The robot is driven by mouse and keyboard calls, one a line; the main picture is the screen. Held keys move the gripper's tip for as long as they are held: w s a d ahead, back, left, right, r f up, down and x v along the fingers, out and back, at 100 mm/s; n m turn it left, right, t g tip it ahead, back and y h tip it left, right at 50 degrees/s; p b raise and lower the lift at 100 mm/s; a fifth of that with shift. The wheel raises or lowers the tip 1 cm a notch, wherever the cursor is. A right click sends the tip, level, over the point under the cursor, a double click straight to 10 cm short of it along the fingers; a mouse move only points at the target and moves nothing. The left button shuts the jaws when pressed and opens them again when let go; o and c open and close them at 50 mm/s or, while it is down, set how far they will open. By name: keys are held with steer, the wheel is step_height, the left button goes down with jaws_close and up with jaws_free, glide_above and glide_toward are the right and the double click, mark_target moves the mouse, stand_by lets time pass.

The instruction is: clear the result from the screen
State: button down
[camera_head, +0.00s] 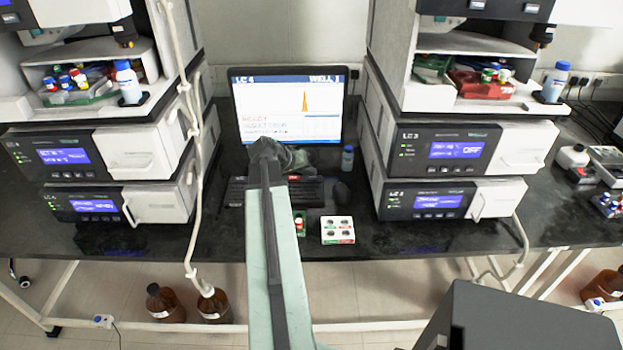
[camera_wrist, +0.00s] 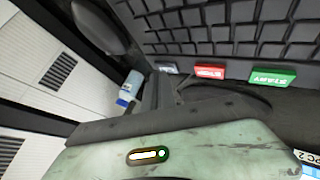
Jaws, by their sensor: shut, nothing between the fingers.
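The screen (camera_head: 325,90) stands at the back centre in the head view. It is lit, with "LC 4" and "WELL 1" along its top, an orange peak and lines of text too small to read. My gripper (camera_head: 268,150) is shut and empty, in front of the screen's lower edge and over the keyboard area. The dark keyboard (camera_head: 308,192) lies before the screen, partly hidden by my arm. In the wrist view the keyboard (camera_wrist: 215,30) has a red key (camera_wrist: 208,71), a green key (camera_wrist: 272,77) reading "START" and a partly covered blue-and-white key (camera_wrist: 167,68). I cannot tell whether my gripper touches a key.
Instrument stacks stand on both sides of the screen, left (camera_head: 140,150) and right (camera_head: 515,148). A small bottle (camera_head: 347,158) and a dark mouse (camera_head: 338,192) are right of the keyboard. A white vial tray (camera_head: 337,230) sits near the bench's front edge.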

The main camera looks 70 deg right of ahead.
mark_target(310, 179)
steer(key=shift+f+b, duration=0.3)
steer(key=shift+r, duration=0.15)
stand_by(0.4)
steer(key=shift+r+p, duration=0.7)
steer(key=shift+p, duration=0.2)
step_height(310, 179, up, 5)
steer(key=p, duration=0.5)
steer(key=shift+r, duration=0.1)
stand_by(0.3)
